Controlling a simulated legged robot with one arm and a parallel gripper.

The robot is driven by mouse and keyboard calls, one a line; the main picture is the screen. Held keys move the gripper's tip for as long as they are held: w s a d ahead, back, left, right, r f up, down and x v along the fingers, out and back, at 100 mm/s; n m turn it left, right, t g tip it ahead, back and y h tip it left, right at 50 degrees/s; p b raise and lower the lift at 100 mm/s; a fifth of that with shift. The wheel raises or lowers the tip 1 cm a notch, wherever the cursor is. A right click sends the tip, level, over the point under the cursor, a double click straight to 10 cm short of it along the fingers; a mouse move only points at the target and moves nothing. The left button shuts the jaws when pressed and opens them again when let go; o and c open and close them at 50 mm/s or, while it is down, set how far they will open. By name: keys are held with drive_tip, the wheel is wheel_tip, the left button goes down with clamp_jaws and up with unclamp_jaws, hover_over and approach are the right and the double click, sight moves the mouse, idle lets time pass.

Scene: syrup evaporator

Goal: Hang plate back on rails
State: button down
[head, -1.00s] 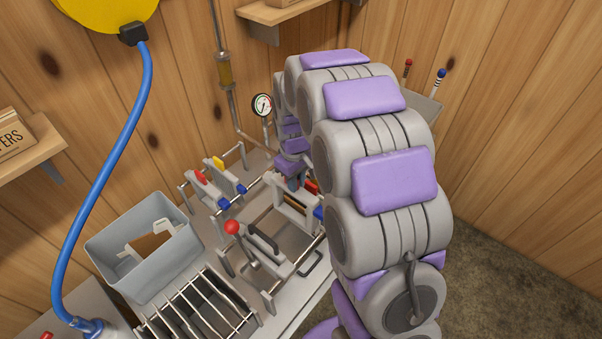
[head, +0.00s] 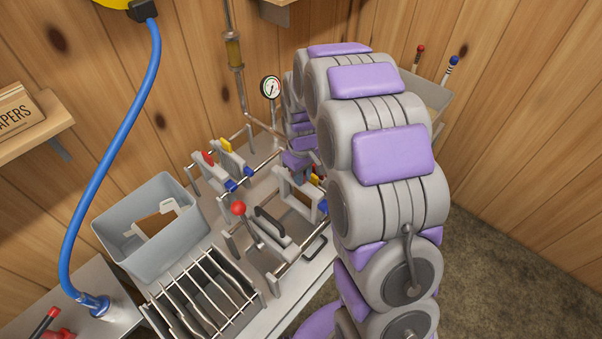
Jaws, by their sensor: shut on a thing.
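My gripper (head: 299,178) is at the right part of the press, mostly hidden behind my own arm. It is shut on a grey plate (head: 293,200), which looks upright at the rails. Whether the plate rests on both rails cannot be told. Red, yellow and blue tabs show close beside it, partly covered by my arm. The rear rail (head: 237,139) and the front rail (head: 289,268) run along the press. Two other plates, one with a red tab (head: 208,158) and one with a yellow tab (head: 226,145), hang at the rear left.
A red-knobbed lever (head: 238,208) and a black handle (head: 271,225) stand at the press's front. A grey bin (head: 130,252) and a slotted rack (head: 160,300) are left of it. A blue hose (head: 112,150) hangs at left. A pressure gauge (head: 271,88) rises behind.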

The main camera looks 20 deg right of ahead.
sight(307, 186)
drive_tip(key=shift+d+f, duration=0.4)
drive_tip(key=shift+d, duration=0.25)
drive_tip(key=shift+d+f, duration=0.3)
drive_tip(key=shift+f, duration=0.1)
drive_tip(key=shift+a+f+b, duration=0.35)
drive_tip(key=shift+a+f, duration=0.45)
drive_tip(key=shift+f, duration=0.15)
drive_tip(key=shift+d+f, duration=0.7)
drive_tip(key=shift+f, duration=0.45)
drive_tip(key=shift+a+f, duration=0.35)
drive_tip(key=shift+f, duration=0.25)
drive_tip(key=c, duration=1.3)
unclamp_jaws()
drive_tip(key=shift+d, duration=0.2)
drive_tip(key=o, duration=0.3)
drive_tip(key=shift+o, duration=0.2)
drive_tip(key=shift+a, duration=0.15)
drive_tip(key=shift+o, duration=1.4)
drive_tip(key=shift+a, duration=0.1)
drive_tip(key=shift+o, duration=0.2)
